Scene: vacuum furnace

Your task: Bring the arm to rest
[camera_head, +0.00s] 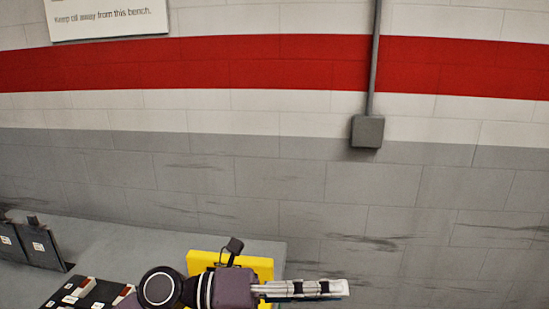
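My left gripper (335,288) is at the bottom centre of the head view, with its fingers pointing right. The silver fingers lie nearly in line with each other from this side, so their opening does not show clearly. I see nothing hanging from or sticking out of the fingertips. The wrist and purple gripper body are in front of a yellow object (262,266), partly hiding it. I cannot tell whether they touch. My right gripper is out of view.
A grey bench top (130,250) fills the lower left. On it are black tray-like pieces with small light and red-brown items (78,292), and dark upright plates (42,246) at the far left. A grey wall box (367,131) with a conduit is on the wall behind.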

